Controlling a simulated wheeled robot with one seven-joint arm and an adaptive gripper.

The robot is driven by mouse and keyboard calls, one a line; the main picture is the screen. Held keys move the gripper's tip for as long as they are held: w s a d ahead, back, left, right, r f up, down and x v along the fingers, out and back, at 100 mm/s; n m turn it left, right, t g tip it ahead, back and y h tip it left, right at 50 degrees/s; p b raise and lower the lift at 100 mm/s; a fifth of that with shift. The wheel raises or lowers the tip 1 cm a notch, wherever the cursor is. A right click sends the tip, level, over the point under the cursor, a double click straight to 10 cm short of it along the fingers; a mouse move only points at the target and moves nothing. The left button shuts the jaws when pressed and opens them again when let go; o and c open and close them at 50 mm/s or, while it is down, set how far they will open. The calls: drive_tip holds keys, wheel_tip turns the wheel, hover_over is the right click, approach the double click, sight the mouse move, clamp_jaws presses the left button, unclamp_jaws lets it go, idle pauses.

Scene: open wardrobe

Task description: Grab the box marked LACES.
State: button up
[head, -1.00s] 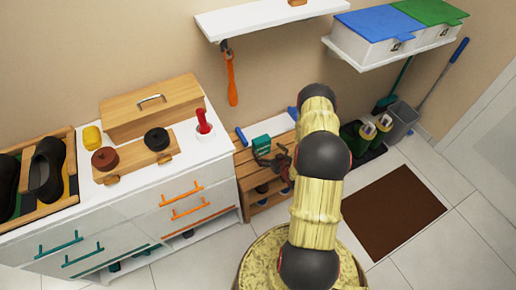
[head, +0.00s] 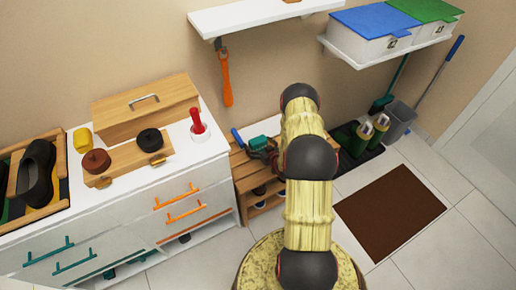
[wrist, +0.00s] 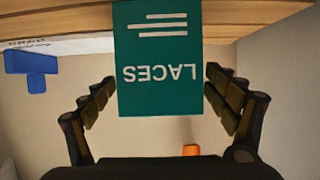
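The teal box marked LACES (wrist: 158,60) shows in the wrist view, its lettering upside down, between the two fingers of my gripper (wrist: 160,88). The fingers stand open on either side of it, with narrow gaps at the tips. In the head view the teal box (head: 258,142) is on the wooden bench (head: 243,170), right of the white cabinet. My gripper (head: 270,156) is low beside it, and my arm partly hides the bench.
An orange shoehorn (head: 226,78) hangs above. The white cabinet (head: 120,220) borders the bench.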

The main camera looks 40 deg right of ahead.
drive_tip(key=c, duration=1.1)
drive_tip(key=shift+c, duration=0.4)
drive_tip(key=shift+r, duration=0.1)
